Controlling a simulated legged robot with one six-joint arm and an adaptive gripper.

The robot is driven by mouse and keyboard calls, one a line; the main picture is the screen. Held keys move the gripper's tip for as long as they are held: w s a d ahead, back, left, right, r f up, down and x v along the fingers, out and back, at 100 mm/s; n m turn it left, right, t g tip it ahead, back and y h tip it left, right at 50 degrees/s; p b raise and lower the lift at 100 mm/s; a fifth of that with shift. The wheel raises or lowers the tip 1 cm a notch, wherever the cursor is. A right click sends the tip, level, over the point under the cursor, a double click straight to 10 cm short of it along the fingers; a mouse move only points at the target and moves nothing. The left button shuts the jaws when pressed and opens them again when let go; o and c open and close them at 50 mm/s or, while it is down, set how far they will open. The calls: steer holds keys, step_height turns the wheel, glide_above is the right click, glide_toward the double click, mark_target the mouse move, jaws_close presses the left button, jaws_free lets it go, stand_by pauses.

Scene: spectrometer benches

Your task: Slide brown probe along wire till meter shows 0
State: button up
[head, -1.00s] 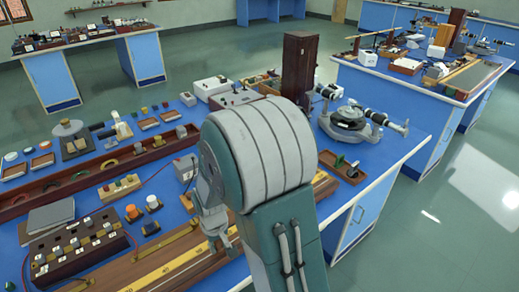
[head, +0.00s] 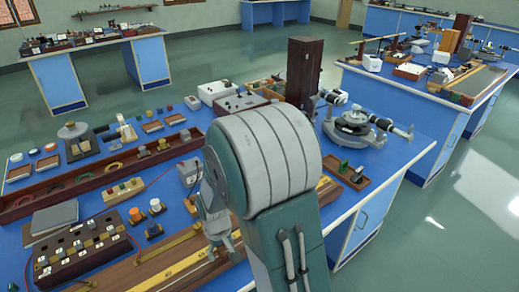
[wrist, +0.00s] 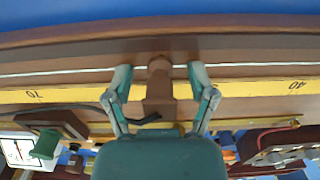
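The brown probe (wrist: 160,82) stands on the wire board in the wrist view, beside the thin pale wire (wrist: 60,73). The yellow scale (wrist: 245,88) runs along the wire, with the probe between its 70 and 40 marks. My gripper (wrist: 161,92) is open, with one finger on each side of the probe and a visible gap to each. In the head view my gripper (head: 222,246) is low over the wooden board (head: 165,270); my arm hides much of the board and the probe cannot be made out. I cannot make out a meter reading.
A dark box with several knobs (head: 84,247) stands left of the board. A small grey box (head: 189,171) and a long tray (head: 100,178) lie behind. A tall brown cabinet (head: 302,72) and a spectrometer (head: 352,127) stand to the right. The wrist view shows a green block (wrist: 46,143).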

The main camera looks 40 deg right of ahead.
step_height(320, 180, up, 11)
steer(key=shift+w, duration=0.15)
steer(key=shift+r, duration=0.65)
steer(key=s+a+r+t, duration=0.2)
steer(key=s+r, duration=0.4)
steer(key=s, duration=0.1)
steer(key=s+a+r+t, duration=0.3)
steer(key=s+r, duration=0.2)
steer(key=s, duration=0.2)
steer(key=shift+s+r+t, duration=0.15)
steer(key=shift+r+t, duration=0.15)
steer(key=shift+r, duration=0.1)
stand_by(3.3)
